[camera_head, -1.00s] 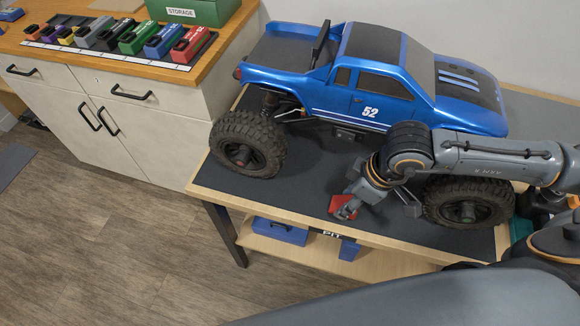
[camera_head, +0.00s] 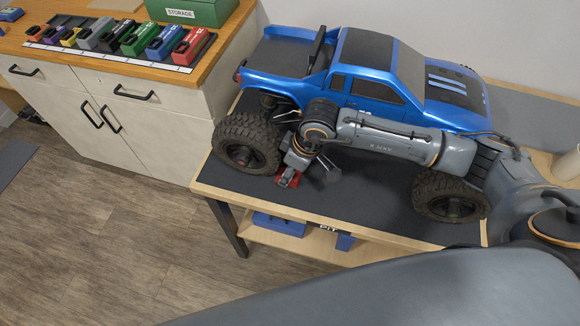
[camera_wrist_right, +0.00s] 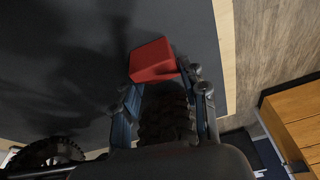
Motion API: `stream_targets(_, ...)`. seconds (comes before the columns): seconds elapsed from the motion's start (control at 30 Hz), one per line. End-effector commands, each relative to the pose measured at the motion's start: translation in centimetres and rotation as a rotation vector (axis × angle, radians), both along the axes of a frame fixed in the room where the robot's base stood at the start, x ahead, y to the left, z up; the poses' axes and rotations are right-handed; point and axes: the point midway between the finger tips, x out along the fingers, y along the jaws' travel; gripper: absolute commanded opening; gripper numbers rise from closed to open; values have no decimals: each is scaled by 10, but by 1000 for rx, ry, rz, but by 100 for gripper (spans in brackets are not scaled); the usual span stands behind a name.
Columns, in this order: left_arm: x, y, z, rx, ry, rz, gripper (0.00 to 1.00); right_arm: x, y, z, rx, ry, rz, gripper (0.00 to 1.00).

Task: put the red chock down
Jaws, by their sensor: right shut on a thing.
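The red chock (camera_head: 283,182) is at the fingertips of my right gripper (camera_head: 288,176), just right of the truck's left wheel (camera_head: 246,143) in the head view. In the right wrist view the chock (camera_wrist_right: 153,60) shows as a red block at the ends of the fingers (camera_wrist_right: 158,80), which are shut on it. A treaded tire (camera_wrist_right: 167,118) shows between the fingers there. I cannot tell whether the chock touches the mat or the tire. The blue truck (camera_head: 372,90) stands on the dark bench mat (camera_head: 350,205). My left gripper is not in view.
My right arm crosses in front of the truck's side, above the other near wheel (camera_head: 450,198). The mat's front strip between the wheels is clear. A cabinet (camera_head: 110,100) at the left carries a row of coloured blocks and a green storage box (camera_head: 195,12).

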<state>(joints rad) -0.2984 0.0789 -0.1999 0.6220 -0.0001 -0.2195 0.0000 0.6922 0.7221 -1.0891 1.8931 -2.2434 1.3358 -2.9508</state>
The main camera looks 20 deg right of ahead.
Motion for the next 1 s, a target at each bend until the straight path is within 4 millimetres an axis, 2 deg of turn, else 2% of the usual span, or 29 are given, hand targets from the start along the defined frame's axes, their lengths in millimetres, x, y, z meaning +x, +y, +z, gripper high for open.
stream_targets(0.33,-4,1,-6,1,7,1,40,0,0,-4,1,-2,1,3)
stream_targets(0.37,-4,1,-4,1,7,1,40,0,0,-2,1,-2,1,49)
stream_targets(0.43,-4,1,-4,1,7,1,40,0,0,-2,1,-2,1,63)
stream_targets(0.47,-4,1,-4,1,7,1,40,0,0,-2,1,-2,1,67)
stream_targets(0.87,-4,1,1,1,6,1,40,0,-1,3,1,-2,1,67)
stream_targets(1.0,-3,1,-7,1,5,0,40,-2,-6,23,0,-8,1,67)
